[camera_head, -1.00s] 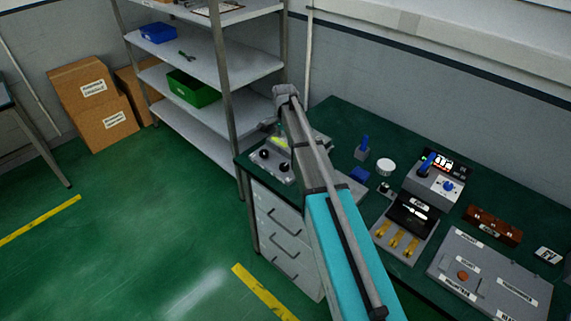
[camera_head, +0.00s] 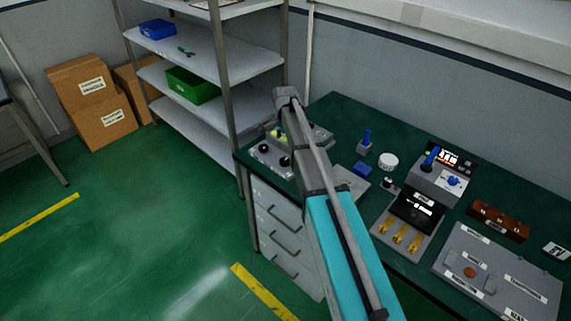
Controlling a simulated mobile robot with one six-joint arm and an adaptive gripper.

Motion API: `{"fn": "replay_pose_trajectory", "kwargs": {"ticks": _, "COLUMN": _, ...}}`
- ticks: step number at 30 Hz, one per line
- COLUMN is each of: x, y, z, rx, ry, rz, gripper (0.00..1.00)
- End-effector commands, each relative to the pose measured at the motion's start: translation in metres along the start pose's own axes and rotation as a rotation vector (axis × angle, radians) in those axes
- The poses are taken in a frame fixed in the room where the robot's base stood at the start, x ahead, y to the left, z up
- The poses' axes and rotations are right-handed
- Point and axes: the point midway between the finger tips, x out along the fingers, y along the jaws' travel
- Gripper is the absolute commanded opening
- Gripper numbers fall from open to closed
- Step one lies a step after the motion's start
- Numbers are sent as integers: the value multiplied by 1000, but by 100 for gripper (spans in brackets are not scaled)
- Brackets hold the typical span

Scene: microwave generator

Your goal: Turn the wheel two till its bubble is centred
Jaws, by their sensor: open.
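A grey levelling unit (camera_head: 268,160) stands at the left end of the green bench, with black round knobs or wheels on it. One black wheel (camera_head: 264,148) is at its left and another (camera_head: 285,161) is at its front right. A yellow-green vial patch (camera_head: 280,141) shows behind them, with something dark beside it. The bubble is too small to make out, and no number can be read on the wheels. My arm crosses in front of the unit's right part and hides some of it. My gripper cannot be made out; my arm's grey upper end is above the unit.
Right of my arm, the bench holds a white round cap (camera_head: 388,161), a blue-handled block (camera_head: 366,141), a control box (camera_head: 437,182), a brown block (camera_head: 498,221) and a grey panel (camera_head: 500,275). A shelf rack (camera_head: 235,65) stands close behind the bench's left end.

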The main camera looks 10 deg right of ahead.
Motion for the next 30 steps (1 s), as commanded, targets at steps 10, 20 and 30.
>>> {"fn": "replay_pose_trajectory", "kwargs": {"ticks": 10, "x": 31, "y": 0, "z": 0, "rx": 0, "ry": 0, "rz": 0, "gripper": 93}}
{"fn": "replay_pose_trajectory", "kwargs": {"ticks": 20, "x": 56, "y": 0, "z": 0, "rx": 1, "ry": 0, "rz": 0, "gripper": 93}}
{"fn": "replay_pose_trajectory", "kwargs": {"ticks": 30, "x": 82, "y": 0, "z": 0, "rx": 1, "ry": 0, "rz": 0, "gripper": 93}}
